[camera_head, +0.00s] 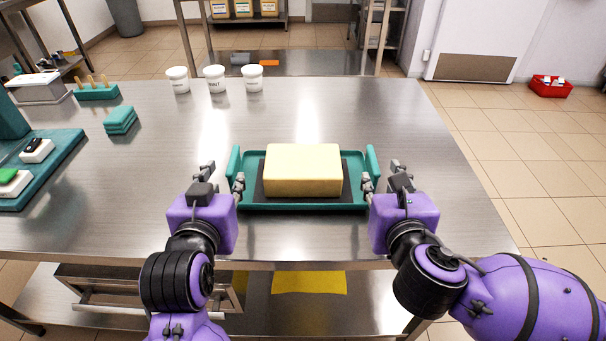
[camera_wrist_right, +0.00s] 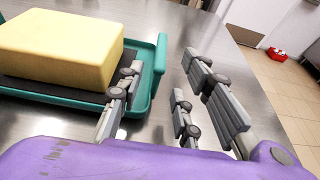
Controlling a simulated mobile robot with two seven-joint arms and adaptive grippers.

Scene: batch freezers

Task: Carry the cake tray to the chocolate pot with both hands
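The teal cake tray (camera_head: 300,207) rests on the steel table, with a raised handle at each side. A pale yellow cake block (camera_head: 303,170) sits on a dark mat in it. My left gripper (camera_head: 224,178) is open by the tray's left handle (camera_head: 235,161). My right gripper (camera_head: 382,177) is open by the right handle (camera_head: 372,159). In the right wrist view, its spread fingers (camera_wrist_right: 160,88) stand either side of the line of the right handle (camera_wrist_right: 160,55), one near the tray's inner side. I cannot identify a chocolate pot.
Three white tubs (camera_head: 214,78) stand at the back left. Teal stacked pieces (camera_head: 120,120), a teal stick holder (camera_head: 97,92) and a teal board (camera_head: 62,165) lie at the left. The table right of the tray is clear. A red bin (camera_head: 550,87) is on the floor.

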